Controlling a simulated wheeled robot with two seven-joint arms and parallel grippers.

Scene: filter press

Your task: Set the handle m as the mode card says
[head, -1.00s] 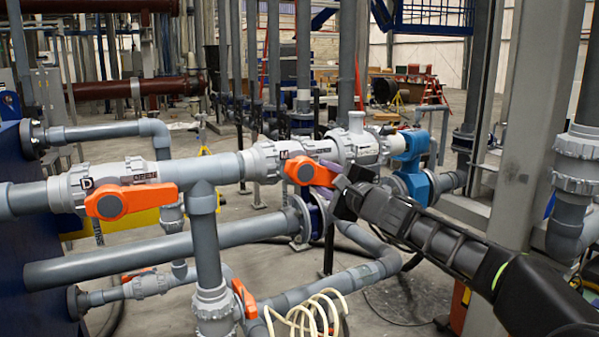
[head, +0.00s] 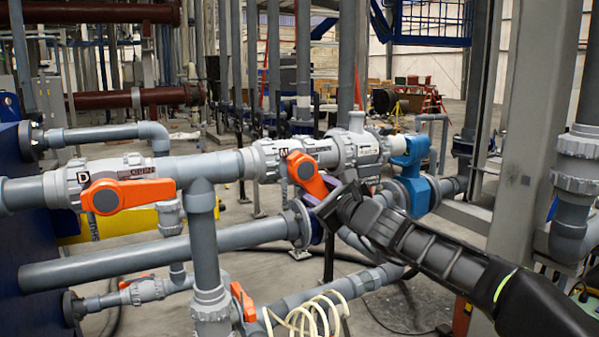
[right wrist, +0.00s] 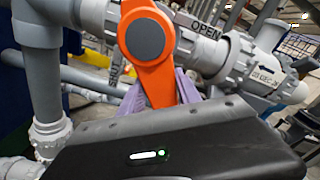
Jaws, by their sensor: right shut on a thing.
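The orange handle m (head: 303,168) is on the grey valve marked M in the pipe run. It slants down to the right, between along the pipe and straight down. My right gripper (head: 324,196) is shut on its lower end. In the right wrist view, the handle (right wrist: 150,50) has a grey hub cap, and purple finger pads (right wrist: 188,86) flank its lower part. The valve body (right wrist: 205,42) carries an OPEN label to the right of the hub. My left gripper is out of view. I see no mode card.
Another orange handle (head: 118,196), on the valve marked D, lies along the pipe at left. A lower orange handle (head: 243,302) sits near a cream coiled hose (head: 312,318). A blue fitting (head: 411,172) is right of valve M. A grey pipe (head: 150,255) runs below.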

